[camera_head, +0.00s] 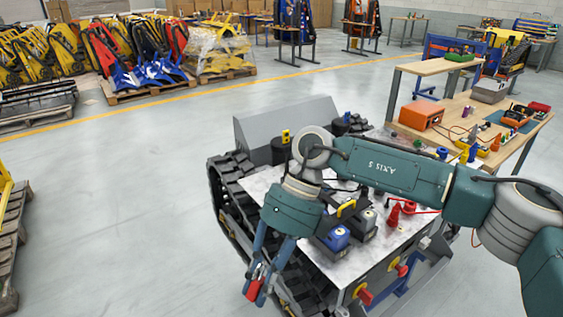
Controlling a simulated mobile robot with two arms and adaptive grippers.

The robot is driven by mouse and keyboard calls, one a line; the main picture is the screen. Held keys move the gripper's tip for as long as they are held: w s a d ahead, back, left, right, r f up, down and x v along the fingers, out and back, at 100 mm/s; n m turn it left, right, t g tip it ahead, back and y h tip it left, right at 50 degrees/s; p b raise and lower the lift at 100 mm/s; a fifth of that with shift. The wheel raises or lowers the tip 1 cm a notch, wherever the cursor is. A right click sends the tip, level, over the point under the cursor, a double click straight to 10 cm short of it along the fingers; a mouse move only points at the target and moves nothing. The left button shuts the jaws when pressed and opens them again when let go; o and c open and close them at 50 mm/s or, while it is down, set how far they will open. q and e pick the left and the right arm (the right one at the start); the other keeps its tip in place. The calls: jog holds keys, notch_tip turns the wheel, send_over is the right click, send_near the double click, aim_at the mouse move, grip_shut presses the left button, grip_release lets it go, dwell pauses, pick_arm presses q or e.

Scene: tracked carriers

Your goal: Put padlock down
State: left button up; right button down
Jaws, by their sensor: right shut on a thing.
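A small red padlock (253,288) is between the fingers of my right gripper (255,297), which is shut on it. The gripper points down, just off the left side of the tracked carrier, in front of its dark rubber track (228,192). The padlock's shackle is partly hidden by the blue-green fingers. I cannot tell how high above the floor it hangs. The carrier's pale metal top (262,185) lies to the right of and behind the gripper. My left gripper is not in view.
On the carrier top are blue-and-black units (338,238), red connectors (393,217) and a grey sloped housing (290,122). A workbench (470,118) with an orange box (421,115) stands at right. A pallet (10,245) is at the left edge. The floor between is clear.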

jog(key=s+d+r+n+t+h, duration=0.2)
jog(key=d+n+t+h, duration=0.6)
jog(key=d+n, duration=1.7)
jog(key=s+f+g+h, duration=0.2)
jog(key=s+f+h, duration=0.1)
jog(key=f, duration=0.2)
jog(key=shift+s+n+g, duration=0.3)
jog(key=shift+w, duration=0.1)
